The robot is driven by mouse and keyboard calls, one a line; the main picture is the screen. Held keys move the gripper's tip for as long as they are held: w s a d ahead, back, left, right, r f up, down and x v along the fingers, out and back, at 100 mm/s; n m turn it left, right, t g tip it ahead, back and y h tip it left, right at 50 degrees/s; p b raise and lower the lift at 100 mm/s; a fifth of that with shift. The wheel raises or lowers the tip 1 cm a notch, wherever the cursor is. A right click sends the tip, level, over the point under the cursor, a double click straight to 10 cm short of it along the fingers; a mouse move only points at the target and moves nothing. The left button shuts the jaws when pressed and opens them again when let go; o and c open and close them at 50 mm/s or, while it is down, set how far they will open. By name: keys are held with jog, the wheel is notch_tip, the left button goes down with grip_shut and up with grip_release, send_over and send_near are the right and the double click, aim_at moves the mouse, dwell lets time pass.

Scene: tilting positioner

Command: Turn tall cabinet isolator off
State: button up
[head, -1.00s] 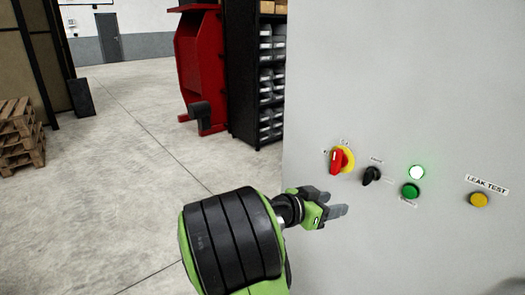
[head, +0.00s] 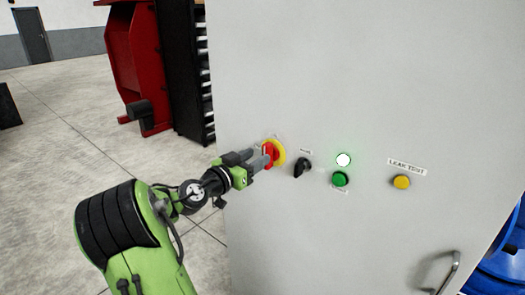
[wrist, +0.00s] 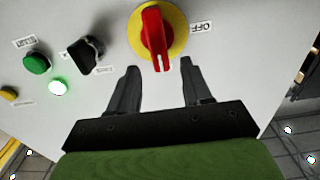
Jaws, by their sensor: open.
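The isolator (head: 278,152) is a red rotary handle on a yellow round plate, on the front of the tall grey cabinet (head: 330,60). In the wrist view the red handle (wrist: 154,40) stands at the top centre, its long axis pointing toward my gripper, with an OFF label (wrist: 201,27) beside the yellow plate. My gripper (head: 266,158) is open at the isolator and partly hides the handle in the head view. In the wrist view my gripper's two fingers (wrist: 157,80) sit apart, below the handle's end and on either side of its line. I cannot tell whether they touch it.
Right of the isolator are a black selector knob (head: 302,167), a lit white lamp (head: 343,160), a green button (head: 340,179) and a yellow LEAK TEST button (head: 401,182). A door handle (head: 448,273) projects at lower right. Open floor lies left of the cabinet.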

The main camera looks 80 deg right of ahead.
aim_at(264, 152)
jog(key=x, duration=0.4)
jog(key=shift+s+d, duration=0.1)
jog(key=shift+d, duration=0.1)
grip_shut()
